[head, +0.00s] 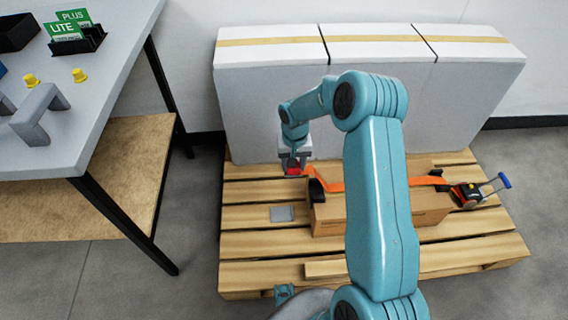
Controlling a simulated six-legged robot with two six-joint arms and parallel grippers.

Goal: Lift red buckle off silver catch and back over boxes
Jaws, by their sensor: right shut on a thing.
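My right gripper (294,166) is shut on the red buckle (293,172), left of the cardboard box (335,214). The orange strap (328,184) runs from the buckle toward the box and passes behind my right arm. A flat silver-grey plate (281,214), which looks like the silver catch, lies on the pallet left of the box. The buckle shows apart from this plate, farther back in the picture; its height is hard to judge. My arm hides the middle of the box and strap. My left gripper is not in view.
Black corner pieces (317,191) sit at the box edges. A ratchet (466,194) with a blue-ended handle lies on the right of the wooden pallet (250,243). Tall white boxes (265,100) stand at the back. A grey table (75,140) stands at left.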

